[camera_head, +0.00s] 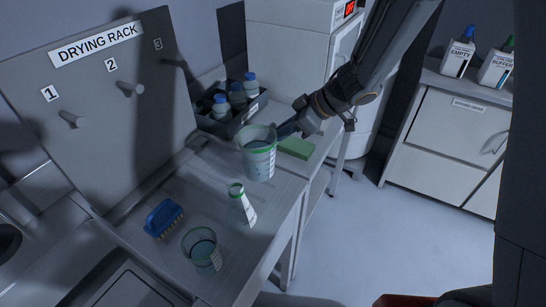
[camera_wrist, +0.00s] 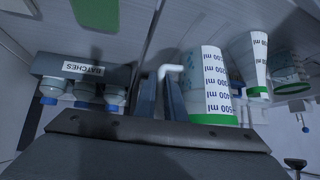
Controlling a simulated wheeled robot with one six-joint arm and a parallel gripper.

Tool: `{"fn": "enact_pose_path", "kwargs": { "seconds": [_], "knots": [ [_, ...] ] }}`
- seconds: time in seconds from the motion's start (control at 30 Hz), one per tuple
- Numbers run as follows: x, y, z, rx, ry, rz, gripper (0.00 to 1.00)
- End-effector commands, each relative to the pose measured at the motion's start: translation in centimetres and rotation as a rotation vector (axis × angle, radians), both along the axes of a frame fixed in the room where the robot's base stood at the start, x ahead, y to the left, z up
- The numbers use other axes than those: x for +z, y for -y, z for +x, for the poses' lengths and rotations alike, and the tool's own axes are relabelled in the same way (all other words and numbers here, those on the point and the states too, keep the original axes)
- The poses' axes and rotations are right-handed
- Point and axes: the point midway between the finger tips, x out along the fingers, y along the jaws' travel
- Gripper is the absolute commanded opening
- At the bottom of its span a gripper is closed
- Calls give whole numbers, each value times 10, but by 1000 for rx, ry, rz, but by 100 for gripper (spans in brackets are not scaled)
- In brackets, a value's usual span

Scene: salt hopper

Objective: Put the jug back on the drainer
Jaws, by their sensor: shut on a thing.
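The jug (camera_head: 259,160), a clear measuring jug with a green rim and a printed scale, is held above the far part of the pale drainer surface (camera_head: 200,175). My gripper (camera_head: 288,129) reaches in from the upper right and is shut on the jug's handle. In the wrist view the jug (camera_wrist: 209,85) appears upside down, its green rim at the bottom. Its white handle (camera_wrist: 171,69) lies between my two dark fingers (camera_wrist: 160,98). The jug looks roughly upright in the head view; its exact height above the surface is hard to tell.
A green sponge (camera_head: 295,147) lies right of the jug. A bottle crate (camera_head: 230,115) stands behind. The drying rack panel (camera_head: 100,105) with pegs rises at left.

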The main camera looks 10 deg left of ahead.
Motion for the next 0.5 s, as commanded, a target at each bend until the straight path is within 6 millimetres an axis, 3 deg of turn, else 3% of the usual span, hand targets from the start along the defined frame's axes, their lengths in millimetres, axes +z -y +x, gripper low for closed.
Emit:
{"fn": "enact_pose_path", "kwargs": {
  "seconds": [0.5],
  "knots": [
    [-53, 1, 0, -3, -1, 1, 0]
  ]
}}
